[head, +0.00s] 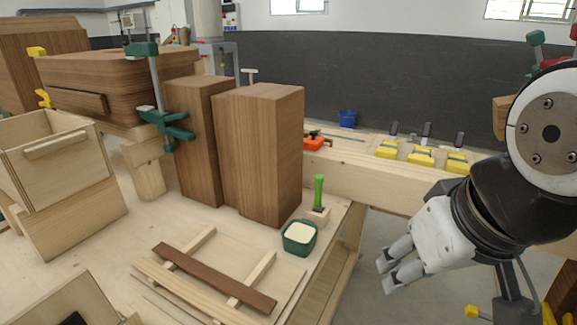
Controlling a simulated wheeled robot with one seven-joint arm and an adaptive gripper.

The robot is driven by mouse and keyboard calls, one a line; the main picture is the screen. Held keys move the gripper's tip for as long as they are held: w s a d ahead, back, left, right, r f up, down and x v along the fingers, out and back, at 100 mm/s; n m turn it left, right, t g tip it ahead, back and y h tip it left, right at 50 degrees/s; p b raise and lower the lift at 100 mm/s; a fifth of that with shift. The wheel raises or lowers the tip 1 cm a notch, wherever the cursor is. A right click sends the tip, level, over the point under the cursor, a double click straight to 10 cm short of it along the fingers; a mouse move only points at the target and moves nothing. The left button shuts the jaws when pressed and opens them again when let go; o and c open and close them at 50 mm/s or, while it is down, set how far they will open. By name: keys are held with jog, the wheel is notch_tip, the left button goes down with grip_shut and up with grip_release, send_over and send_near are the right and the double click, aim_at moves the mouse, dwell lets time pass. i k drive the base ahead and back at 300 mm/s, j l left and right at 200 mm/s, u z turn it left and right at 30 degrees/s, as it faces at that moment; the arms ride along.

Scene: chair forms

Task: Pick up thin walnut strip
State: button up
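The thin walnut strip (213,279) is a long, flat, dark brown piece on the workbench at the lower middle of the head view. It lies slantwise across two pale wooden sticks, which hold it a little above the bench top. Its whole upper face shows. My gripper (387,275) is at the right, beyond the bench edge and well apart from the strip. Its two light grey fingers point left and slightly down, with a gap between them and nothing held.
A green tub (299,237) with pale contents and a green-handled tool (318,195) stand right of the strip. Tall walnut blocks (259,155) stand behind it. Pale strips (185,291) lie beside it. Yellow-and-grey tools (420,157) line the rear bench.

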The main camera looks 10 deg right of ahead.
aim_at(262, 302)
jog(key=i+l+u, duration=0.15)
jog(key=u, duration=0.3)
jog(key=i+l+u, duration=0.15)
jog(key=l+u, duration=0.15)
jog(key=u, duration=0.15)
jog(key=i+l+u, duration=0.1)
jog(key=l+u, duration=0.2)
jog(key=u, duration=0.15)
jog(key=l+u, duration=0.3)
jog(key=u, duration=0.15)
